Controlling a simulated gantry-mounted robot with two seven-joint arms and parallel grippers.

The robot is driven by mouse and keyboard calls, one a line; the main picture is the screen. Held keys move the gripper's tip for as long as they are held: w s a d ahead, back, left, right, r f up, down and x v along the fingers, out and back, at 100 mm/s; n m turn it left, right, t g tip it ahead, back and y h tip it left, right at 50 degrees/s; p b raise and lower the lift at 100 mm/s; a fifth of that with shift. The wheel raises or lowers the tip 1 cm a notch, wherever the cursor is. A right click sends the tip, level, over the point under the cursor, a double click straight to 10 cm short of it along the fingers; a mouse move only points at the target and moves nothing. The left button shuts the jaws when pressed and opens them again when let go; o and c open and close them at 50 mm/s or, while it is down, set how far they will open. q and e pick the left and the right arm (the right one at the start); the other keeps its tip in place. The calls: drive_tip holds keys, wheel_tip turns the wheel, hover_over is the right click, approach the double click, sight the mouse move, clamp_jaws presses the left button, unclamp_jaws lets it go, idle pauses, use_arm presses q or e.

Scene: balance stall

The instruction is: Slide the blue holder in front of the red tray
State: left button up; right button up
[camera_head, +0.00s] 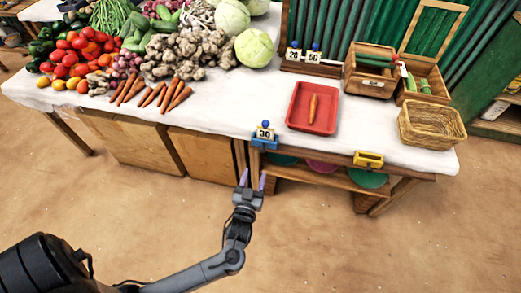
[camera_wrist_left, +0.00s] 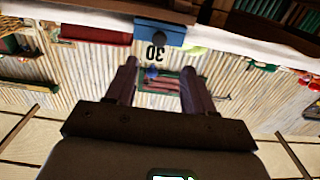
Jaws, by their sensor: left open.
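The blue holder (camera_head: 265,142) sits on the table's front edge with a white "30" card and a blue knob on top. It stands left of and nearer than the red tray (camera_head: 312,128), which holds one carrot (camera_head: 312,107). My left gripper (camera_head: 253,180) is open and empty in front of the table, just short of the blue holder and apart from it. In the left wrist view, which is upside down, the blue holder (camera_wrist_left: 160,32) shows beyond and between the open fingers of the left gripper (camera_wrist_left: 160,85). My right gripper is in neither view.
A yellow holder (camera_head: 368,159) sits on the front edge to the right. A wicker basket (camera_head: 432,125) and wooden crates (camera_head: 369,84) stand at the right. Loose carrots and piled vegetables cover the left. The edge between the blue and yellow holders is clear.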

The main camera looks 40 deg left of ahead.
sight(262, 152)
use_arm(q)
drive_tip(key=b+x, duration=0.2)
drive_tip(key=x, duration=0.5)
drive_tip(key=shift+w+a+f+b, duration=0.1)
drive_tip(key=shift+w+b, duration=0.25)
drive_tip(key=shift+w+a, duration=0.25)
drive_tip(key=shift+w, duration=0.3)
drive_tip(key=shift+w+a, duration=0.2)
drive_tip(key=shift+w, duration=0.1)
clamp_jaws()
